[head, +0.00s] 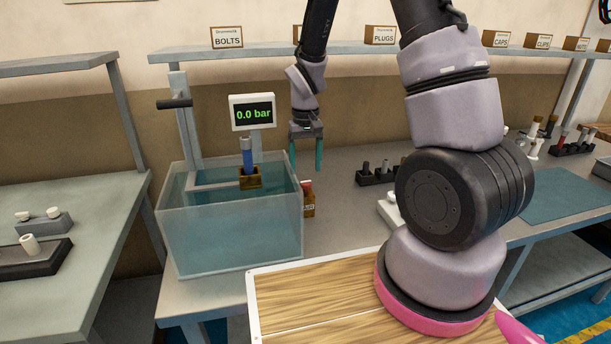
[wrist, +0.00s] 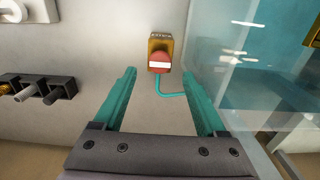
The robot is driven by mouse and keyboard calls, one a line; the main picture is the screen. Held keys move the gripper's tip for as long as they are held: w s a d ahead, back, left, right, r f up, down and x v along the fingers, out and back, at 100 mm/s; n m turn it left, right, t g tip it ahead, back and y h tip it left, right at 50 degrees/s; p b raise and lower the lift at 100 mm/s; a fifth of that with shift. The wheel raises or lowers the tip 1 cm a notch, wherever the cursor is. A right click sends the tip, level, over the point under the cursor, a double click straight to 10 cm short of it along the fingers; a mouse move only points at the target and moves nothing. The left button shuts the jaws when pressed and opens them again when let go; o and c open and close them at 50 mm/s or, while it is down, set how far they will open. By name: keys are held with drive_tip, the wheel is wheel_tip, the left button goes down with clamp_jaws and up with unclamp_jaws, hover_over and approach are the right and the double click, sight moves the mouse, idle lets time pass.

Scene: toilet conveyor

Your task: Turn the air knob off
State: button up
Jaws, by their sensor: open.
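The air knob is red with a white bar across it and sits on an ochre box. In the wrist view the knob (wrist: 160,62) is ahead of the fingertips, centred between them, with the white bar lying level in the picture. In the head view the box with the knob (head: 308,203) stands just right of the water tank, partly hidden by it. My gripper (head: 305,167) points down above it, open and empty, apart from the knob. Its teal fingers also show in the wrist view (wrist: 159,84). The display (head: 253,113) reads 0.0 bar.
The glass water tank (head: 232,245) stands close to the left of the knob. A teal hose (wrist: 174,94) runs from the box to the tank. A black rack (head: 376,177) with fittings stands to the right. A shelf (head: 340,48) runs along the back.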

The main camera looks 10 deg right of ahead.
wheel_tip(320, 180, up, 6)
drive_tip(key=shift+r, duration=0.25)
wheel_tip(320, 180, up, 15)
drive_tip(key=m+t+y, duration=0.1)
drive_tip(key=m+t, duration=0.1)
drive_tip(key=t, duration=0.1)
hover_over(306, 181)
drive_tip(key=s+d, duration=0.4)
drive_tip(key=s, duration=0.2)
drive_tip(key=s+d+r+m+t+y, duration=0.1)
drive_tip(key=s+r+t, duration=0.3)
drive_tip(key=s+r, duration=0.5)
drive_tip(key=s+d+m, duration=0.1)
drive_tip(key=s, duration=0.2)
drive_tip(key=shift+r, duration=0.2)
